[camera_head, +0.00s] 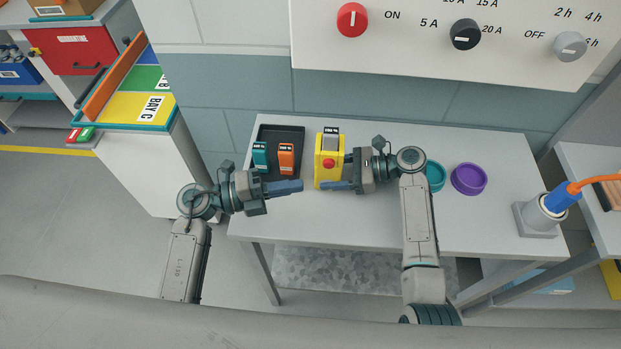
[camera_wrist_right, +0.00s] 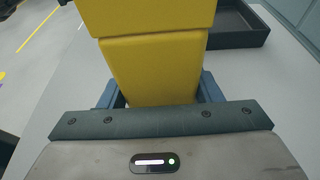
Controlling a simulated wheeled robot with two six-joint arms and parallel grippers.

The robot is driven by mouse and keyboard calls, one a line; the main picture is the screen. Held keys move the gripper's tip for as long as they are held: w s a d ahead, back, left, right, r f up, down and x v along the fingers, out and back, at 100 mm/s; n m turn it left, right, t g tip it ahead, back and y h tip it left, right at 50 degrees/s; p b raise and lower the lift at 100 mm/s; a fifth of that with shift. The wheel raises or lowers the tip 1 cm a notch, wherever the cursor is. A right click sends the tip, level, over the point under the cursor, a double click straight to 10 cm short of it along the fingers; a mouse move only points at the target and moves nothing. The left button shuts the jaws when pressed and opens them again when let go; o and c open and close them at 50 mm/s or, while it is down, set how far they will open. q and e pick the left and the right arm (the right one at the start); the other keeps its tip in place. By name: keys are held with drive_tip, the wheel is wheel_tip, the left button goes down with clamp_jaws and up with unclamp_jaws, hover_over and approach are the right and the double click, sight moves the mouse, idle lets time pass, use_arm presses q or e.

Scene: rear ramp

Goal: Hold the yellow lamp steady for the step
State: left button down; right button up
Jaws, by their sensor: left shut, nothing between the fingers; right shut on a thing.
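The yellow lamp (camera_head: 328,175) stands upright on the grey table, with a red round button on its front and a grey labelled part at its top. My right gripper (camera_head: 338,185) is shut on the lamp from the right. In the right wrist view the lamp's yellow body (camera_wrist_right: 155,70) sits between the two blue fingers (camera_wrist_right: 155,92). My left gripper (camera_head: 300,186) is shut and empty, just left of the lamp, with a small gap between them. The lamp's right side is partly hidden by my right gripper.
A black tray (camera_head: 293,133) behind my left gripper holds a teal block (camera_head: 260,154) and an orange block (camera_head: 286,156). A teal cup (camera_head: 436,176), partly behind my right arm, and a purple cup (camera_head: 468,179) stand right. A blue plug (camera_head: 562,197) sits in a grey socket at the table's right end.

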use_arm(q)
drive_tip(key=shift+v, duration=1.85)
use_arm(e)
drive_tip(key=shift+r, duration=0.1)
use_arm(q)
drive_tip(key=shift+r, duration=0.1)
drive_tip(key=shift+s, duration=0.1)
use_arm(e)
drive_tip(key=o, duration=0.8)
drive_tip(key=shift+o, duration=0.2)
drive_tip(key=shift+d, duration=0.1)
drive_tip(key=v, duration=1.2)
